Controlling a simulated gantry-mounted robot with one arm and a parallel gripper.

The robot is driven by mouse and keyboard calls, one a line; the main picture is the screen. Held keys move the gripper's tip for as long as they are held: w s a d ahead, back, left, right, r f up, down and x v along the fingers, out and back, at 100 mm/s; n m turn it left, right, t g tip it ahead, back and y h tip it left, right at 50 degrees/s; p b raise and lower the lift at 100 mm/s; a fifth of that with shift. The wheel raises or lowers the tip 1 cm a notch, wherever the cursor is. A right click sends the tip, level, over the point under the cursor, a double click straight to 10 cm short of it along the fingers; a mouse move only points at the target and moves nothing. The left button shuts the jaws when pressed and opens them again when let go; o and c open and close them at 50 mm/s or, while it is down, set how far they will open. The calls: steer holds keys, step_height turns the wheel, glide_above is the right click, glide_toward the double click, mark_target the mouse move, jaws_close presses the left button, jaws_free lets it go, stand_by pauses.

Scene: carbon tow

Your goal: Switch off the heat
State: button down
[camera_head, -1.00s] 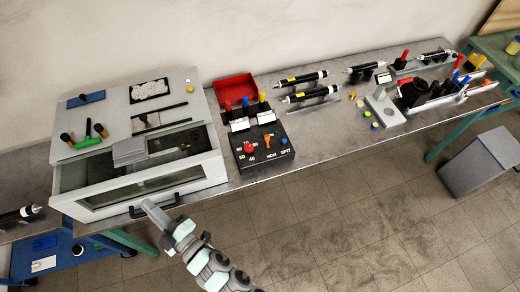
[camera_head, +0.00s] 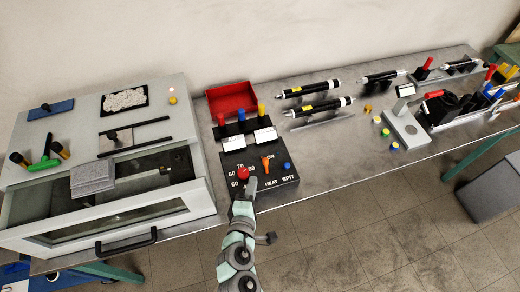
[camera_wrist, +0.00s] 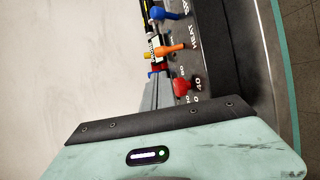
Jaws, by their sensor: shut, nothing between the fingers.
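The black control box (camera_head: 283,186) stands on the bench with a red knob, an orange lever and a blue knob. The orange heat lever (camera_head: 266,163) sits above the word HEAT, near the partly hidden ON mark. It also shows in the wrist view (camera_wrist: 170,48). The red knob (camera_head: 243,173) is left of it, by numbers, and shows in the wrist view (camera_wrist: 182,87). The blue knob (camera_head: 287,166) by SPIT is on the right. My gripper (camera_head: 251,184) is shut and empty at the box's front, just below and between the red knob and the lever. Contact cannot be told.
The white glass-fronted cabinet (camera_head: 195,160) with a black handle (camera_head: 126,243) stands to the left. A red open box (camera_head: 232,99) is behind the control box. Black and silver rollers (camera_head: 318,108) lie to the right. Bench space right of the control box is clear.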

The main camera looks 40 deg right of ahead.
mark_target(266, 166)
steer(key=x, duration=0.9)
steer(key=shift+w+d+f, duration=0.1)
steer(key=shift+w+f, duration=0.1)
steer(key=shift+f+b, duration=0.15)
steer(key=shift+b, duration=0.2)
